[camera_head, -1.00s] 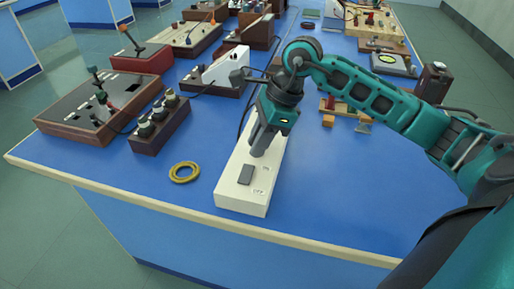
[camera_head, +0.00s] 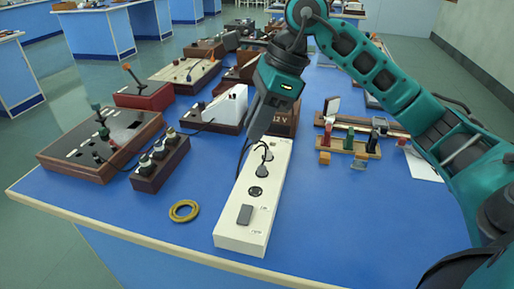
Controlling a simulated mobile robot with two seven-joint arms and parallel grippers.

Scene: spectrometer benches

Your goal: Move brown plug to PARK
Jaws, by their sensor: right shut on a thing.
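A long white socket strip (camera_head: 239,233) lies on the blue bench with a dark switch (camera_head: 245,214) at its near end. A round socket (camera_head: 255,191) is bare beyond the switch, and a small dark plug-like piece with a thin cord (camera_head: 262,171) sits farther along. My right gripper (camera_head: 254,136) is above the strip's far end, fingers pointing down. It is shut, but what is between its fingers is too dark and small to make out clearly; a black cable hangs beside it. I cannot read a PARK label. My left gripper is not in view.
A yellow ring (camera_head: 184,211) lies left of the strip. A wooden block with several posts (camera_head: 160,164) and a wood-framed panel (camera_head: 100,145) stand farther left. Small coloured clamps (camera_head: 349,145) stand at right. The bench's right front is clear.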

